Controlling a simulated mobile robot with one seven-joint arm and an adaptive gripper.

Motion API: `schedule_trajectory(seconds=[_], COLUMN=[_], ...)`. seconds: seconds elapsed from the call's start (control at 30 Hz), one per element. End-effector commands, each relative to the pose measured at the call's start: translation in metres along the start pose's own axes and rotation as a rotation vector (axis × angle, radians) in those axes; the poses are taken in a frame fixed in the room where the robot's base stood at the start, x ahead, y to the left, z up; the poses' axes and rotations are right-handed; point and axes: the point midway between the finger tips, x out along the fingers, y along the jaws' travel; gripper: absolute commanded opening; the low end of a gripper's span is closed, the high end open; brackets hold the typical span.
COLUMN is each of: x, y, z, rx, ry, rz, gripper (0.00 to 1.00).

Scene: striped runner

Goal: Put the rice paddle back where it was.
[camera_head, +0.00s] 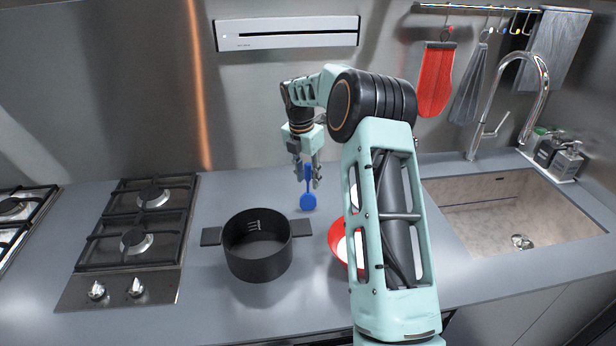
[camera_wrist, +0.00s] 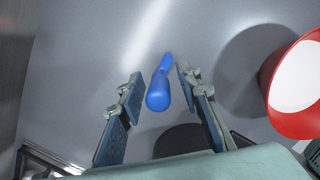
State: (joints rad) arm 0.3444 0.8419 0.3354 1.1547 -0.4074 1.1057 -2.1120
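The blue rice paddle (camera_head: 308,202) shows in the head view behind the black pot, with its rounded end low and its handle pointing up. In the wrist view the paddle (camera_wrist: 158,94) lies between my fingers, one end toward the camera. My gripper (camera_head: 308,182) points down over the counter around the handle. In the wrist view my gripper (camera_wrist: 163,108) has its fingers apart, with a visible gap on each side of the paddle. I cannot tell whether the paddle's low end touches the counter or what supports it.
A black two-handled pot (camera_head: 258,258) stands in front, left of a red bowl (camera_head: 338,241) with a white inside, partly hidden by my arm. The bowl (camera_wrist: 288,105) also shows in the wrist view. A gas hob (camera_head: 135,240) is left; a sink (camera_head: 500,222) is right.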

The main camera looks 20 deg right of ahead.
Motion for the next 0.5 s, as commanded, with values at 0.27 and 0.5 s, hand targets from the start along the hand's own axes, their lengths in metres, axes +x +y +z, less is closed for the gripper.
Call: schedule_trajectory(seconds=[0.27, 0.5], x=[-0.036, -0.088], y=[0.001, 0.001], z=[0.001, 0.001], rx=[0.001, 0.0], ry=[-0.003, -0.003], rz=[0.005, 0.004], gripper=[0.32, 0.32])
